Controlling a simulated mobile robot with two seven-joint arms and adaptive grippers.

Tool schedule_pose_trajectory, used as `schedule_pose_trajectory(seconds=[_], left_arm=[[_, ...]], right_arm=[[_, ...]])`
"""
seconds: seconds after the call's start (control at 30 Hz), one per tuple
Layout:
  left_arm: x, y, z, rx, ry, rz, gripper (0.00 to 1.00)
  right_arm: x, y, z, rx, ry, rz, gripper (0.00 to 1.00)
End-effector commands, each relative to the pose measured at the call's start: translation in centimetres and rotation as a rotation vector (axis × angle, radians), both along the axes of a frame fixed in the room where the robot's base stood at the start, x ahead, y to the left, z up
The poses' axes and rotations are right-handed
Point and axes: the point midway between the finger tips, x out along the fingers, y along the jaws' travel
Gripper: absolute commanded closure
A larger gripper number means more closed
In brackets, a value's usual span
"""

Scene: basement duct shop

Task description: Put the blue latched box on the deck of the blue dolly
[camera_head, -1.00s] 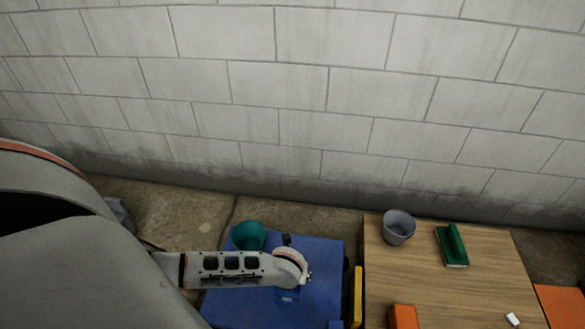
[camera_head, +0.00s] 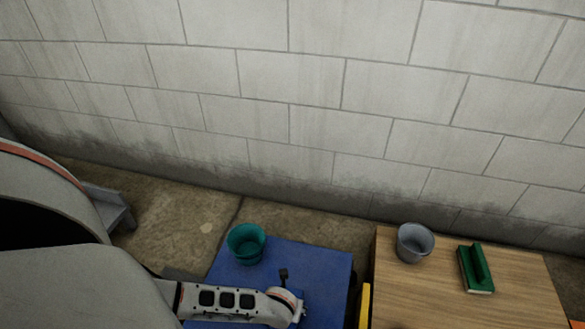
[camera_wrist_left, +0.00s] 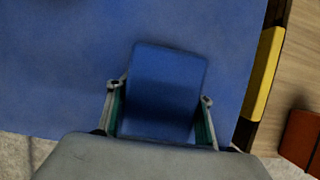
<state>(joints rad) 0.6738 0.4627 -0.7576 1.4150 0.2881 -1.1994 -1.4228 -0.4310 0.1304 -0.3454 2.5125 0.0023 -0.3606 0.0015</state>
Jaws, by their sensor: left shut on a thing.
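The blue latched box (camera_wrist_left: 168,75) sits between the two fingers of my left gripper (camera_wrist_left: 160,93) in the left wrist view, and the gripper is shut on it. The flat blue deck of the dolly (camera_wrist_left: 60,60) lies beneath the box. I cannot tell whether the box touches the deck. In the head view the deck (camera_head: 318,262) is at the bottom centre, with my left wrist over its near part. My right gripper is in neither view.
A teal bucket (camera_head: 246,245) stands at the deck's back left corner. A wooden table (camera_head: 450,300) stands right of the dolly, carrying a grey bucket (camera_head: 414,243) and a green object (camera_head: 475,268). A yellow piece (camera_head: 364,305) lies between. A block wall (camera_head: 300,80) rises behind.

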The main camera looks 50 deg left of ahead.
Motion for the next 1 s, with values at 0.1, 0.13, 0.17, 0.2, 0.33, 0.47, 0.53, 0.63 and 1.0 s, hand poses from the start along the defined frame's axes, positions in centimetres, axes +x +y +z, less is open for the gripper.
schedule_pose_trajectory(seconds=[0.1, 0.13, 0.17, 0.2, 0.33, 0.47, 0.53, 0.63, 1.0], left_arm=[[0.2, 0.0, 0.3, -0.001, -0.004, 0.001, 0.85], [0.2, 0.0, 0.3, -0.001, -0.004, 0.001, 0.85], [0.2, 0.0, 0.3, -0.001, -0.004, 0.001, 0.85], [0.2, 0.0, 0.2, -0.001, -0.004, 0.001, 0.85], [0.1, 0.0, -0.1, -0.001, -0.002, 0.001, 0.43], [0.1, 0.0, -0.1, -0.001, -0.002, 0.001, 0.32], [0.1, 0.0, -0.1, -0.001, -0.002, 0.001, 0.32], [0.1, 0.0, -0.1, -0.001, -0.002, 0.001, 0.32], [-0.1, -0.6, 4.1, -0.001, -0.017, 0.001, 0.32]], right_arm=[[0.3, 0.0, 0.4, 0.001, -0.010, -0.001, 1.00], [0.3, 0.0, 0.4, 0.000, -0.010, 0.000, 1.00], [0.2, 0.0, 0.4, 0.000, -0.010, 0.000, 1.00], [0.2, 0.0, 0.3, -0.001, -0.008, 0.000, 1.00], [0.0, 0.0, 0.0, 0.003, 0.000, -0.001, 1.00], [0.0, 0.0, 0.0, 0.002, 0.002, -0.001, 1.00], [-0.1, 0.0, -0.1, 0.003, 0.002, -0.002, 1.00], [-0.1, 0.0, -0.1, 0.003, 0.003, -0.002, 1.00], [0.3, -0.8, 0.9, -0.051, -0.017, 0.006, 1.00]])
